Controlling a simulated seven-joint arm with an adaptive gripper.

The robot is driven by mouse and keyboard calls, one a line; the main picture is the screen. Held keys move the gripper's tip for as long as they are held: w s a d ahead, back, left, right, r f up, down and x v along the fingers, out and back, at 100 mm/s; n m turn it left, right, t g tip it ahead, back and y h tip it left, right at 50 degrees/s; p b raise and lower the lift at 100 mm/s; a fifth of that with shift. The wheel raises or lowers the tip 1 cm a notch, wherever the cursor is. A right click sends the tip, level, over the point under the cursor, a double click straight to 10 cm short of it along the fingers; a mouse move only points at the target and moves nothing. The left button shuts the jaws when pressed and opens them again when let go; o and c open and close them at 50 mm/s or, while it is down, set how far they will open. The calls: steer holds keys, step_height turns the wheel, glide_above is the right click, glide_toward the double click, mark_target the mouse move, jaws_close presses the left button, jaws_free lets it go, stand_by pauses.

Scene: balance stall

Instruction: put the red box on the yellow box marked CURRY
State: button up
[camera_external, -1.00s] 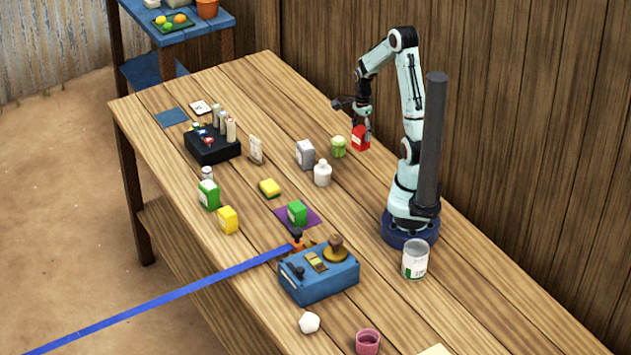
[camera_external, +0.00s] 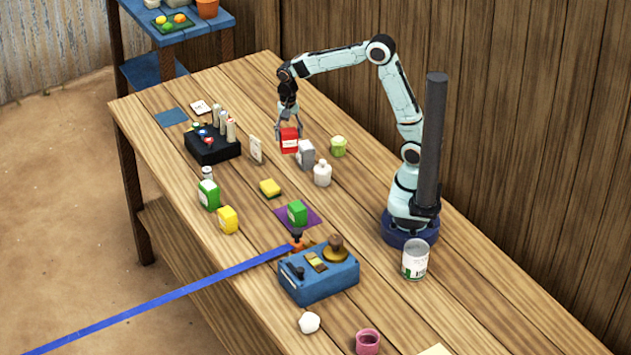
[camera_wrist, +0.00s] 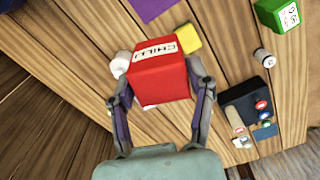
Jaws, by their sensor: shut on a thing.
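My gripper (camera_external: 288,130) is shut on the red box (camera_external: 289,141), holding it in the air above the far part of the table. In the wrist view the red box (camera_wrist: 160,75) sits between the two fingers (camera_wrist: 160,88), and its label reads CHILLI. A small yellow box (camera_external: 228,220) stands near the table's front edge, beside a green box (camera_external: 208,195). Its marking is too small to read. It lies well to the lower left of my gripper and is out of the wrist view.
A yellow sponge (camera_external: 270,188) and green box (camera_external: 297,212) on a purple mat lie between.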

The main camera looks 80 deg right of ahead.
steer(key=w+a+n, duration=0.1)
steer(key=a+n, duration=0.3)
steer(key=a, duration=0.9)
glide_above(227, 211)
step_height(227, 211, down, 9)
steer(key=shift+s+r, duration=0.1)
steer(key=shift+s, duration=0.05)
steer(key=shift+f, duration=1.75)
steer(key=shift+f, duration=0.1)
steer(key=o, duration=1.2)
